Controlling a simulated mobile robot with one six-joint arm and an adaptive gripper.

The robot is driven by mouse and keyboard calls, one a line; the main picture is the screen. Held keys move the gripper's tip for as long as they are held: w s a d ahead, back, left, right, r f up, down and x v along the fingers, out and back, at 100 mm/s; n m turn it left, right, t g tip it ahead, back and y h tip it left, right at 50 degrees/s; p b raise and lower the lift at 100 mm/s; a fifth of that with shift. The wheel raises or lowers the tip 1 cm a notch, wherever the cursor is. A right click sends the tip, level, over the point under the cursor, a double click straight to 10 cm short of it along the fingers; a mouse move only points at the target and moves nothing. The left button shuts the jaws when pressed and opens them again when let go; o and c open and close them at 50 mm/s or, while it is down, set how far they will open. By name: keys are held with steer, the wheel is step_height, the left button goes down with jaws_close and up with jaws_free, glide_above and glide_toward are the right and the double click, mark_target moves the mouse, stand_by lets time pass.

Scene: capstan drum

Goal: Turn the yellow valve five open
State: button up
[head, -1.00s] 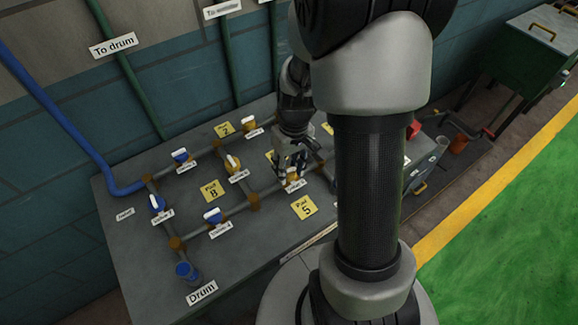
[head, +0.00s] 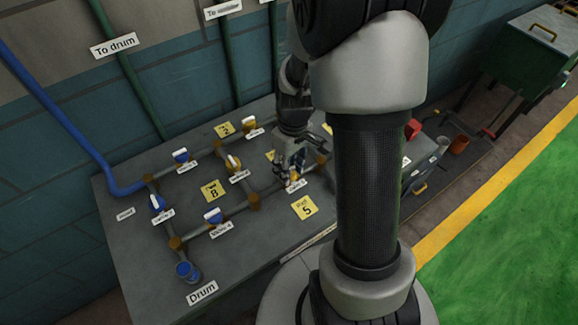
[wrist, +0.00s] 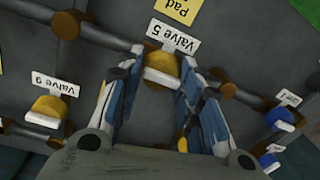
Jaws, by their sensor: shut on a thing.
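Yellow valve five (wrist: 163,68) sits on the pipe beside its "Valve 5" label (wrist: 173,37) in the wrist view. My gripper (wrist: 160,75) has its two blue-padded fingers on either side of it, shut on the valve. In the head view my gripper (head: 292,168) reaches down over valve five (head: 294,178), which is mostly hidden by the fingers.
Another yellow valve (wrist: 47,108) stands to the left in the wrist view. Blue valves (head: 212,215) and pipes run across the grey table (head: 130,240). A yellow "Pad 5" plate (head: 304,207) lies in front.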

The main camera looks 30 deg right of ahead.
mark_target(291, 168)
steer(key=o, duration=1.1)
steer(key=shift+c, duration=0.2)
step_height(291, 168, up, 12)
steer(key=d, duration=0.1)
steer(key=shift+w, duration=0.1)
steer(key=s+a+r+m+t, duration=0.2)
steer(key=s+a+r+t, duration=0.2)
steer(key=s+a+r, duration=0.6)
steer(key=s+a, duration=0.1)
steer(key=s, duration=0.3)
steer(key=shift+a+m+t+h, duration=0.3)
steer(key=shift+m+t+h, duration=0.1)
